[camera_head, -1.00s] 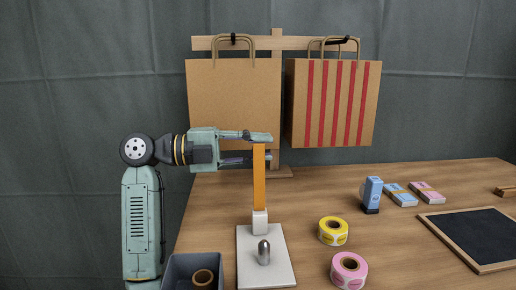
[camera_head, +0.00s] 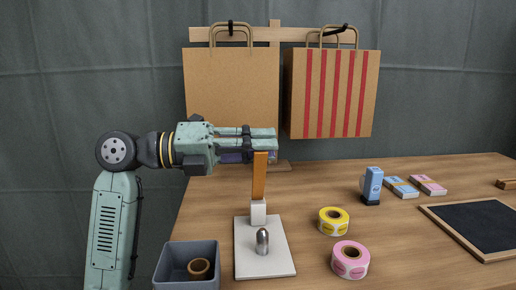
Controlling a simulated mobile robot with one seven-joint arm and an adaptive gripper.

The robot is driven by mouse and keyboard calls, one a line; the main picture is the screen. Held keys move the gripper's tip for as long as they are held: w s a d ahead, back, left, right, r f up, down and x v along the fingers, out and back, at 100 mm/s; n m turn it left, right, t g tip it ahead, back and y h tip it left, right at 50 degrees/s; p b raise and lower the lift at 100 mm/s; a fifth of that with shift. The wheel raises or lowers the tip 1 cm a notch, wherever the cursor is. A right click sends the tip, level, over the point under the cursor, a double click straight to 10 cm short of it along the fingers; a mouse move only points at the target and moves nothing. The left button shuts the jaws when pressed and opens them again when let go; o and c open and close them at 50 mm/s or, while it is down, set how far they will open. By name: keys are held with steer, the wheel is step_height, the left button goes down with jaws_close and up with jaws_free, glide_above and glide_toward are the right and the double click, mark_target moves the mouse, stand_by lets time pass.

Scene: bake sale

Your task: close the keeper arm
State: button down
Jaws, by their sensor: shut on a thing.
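The keeper arm (camera_head: 259,178) is an orange bar rising from a small white block (camera_head: 258,212) on a white base plate (camera_head: 244,262). A rounded metal post (camera_head: 262,241) stands on the plate in front of the block. My gripper (camera_head: 264,146) comes in from the left and is shut on the top of the keeper arm. The fingers partly hide that upper end.
A grey bin (camera_head: 174,262) with a brown roll (camera_head: 198,269) stands left of the plate. Yellow (camera_head: 333,221) and pink (camera_head: 350,259) sticker rolls stand to the right. Paper bags (camera_head: 231,95) hang on a wooden rack behind. A framed blackboard (camera_head: 480,224) lies at far right.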

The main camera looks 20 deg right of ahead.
steer(key=s+f+m+b, duration=0.1)
steer(key=s+a+f+m+b, duration=0.1)
steer(key=s+m+b, duration=0.1)
steer(key=s+f+m+b, duration=0.1)
steer(key=f+m+b, duration=0.1)
steer(key=shift+s+a, duration=0.25)
steer(key=shift+s+a+f+m+b, duration=0.2)
steer(key=shift+s+f+m+b, duration=0.45)
steer(key=shift+m+b, duration=0.4)
steer(key=shift+s+a+f+m+b, duration=0.15)
steer(key=shift+s+f+m+b, duration=0.55)
steer(key=shift+m, duration=0.55)
steer(key=shift+w, duration=0.15)
steer(key=c, duration=1.6)
jaws_free()
steer(key=shift+f, duration=0.1)
steer(key=shift+o, duration=0.6)
steer(key=shift+a, duration=0.1)
steer(key=v, duration=1.1)
steer(key=shift+a, duration=0.4)
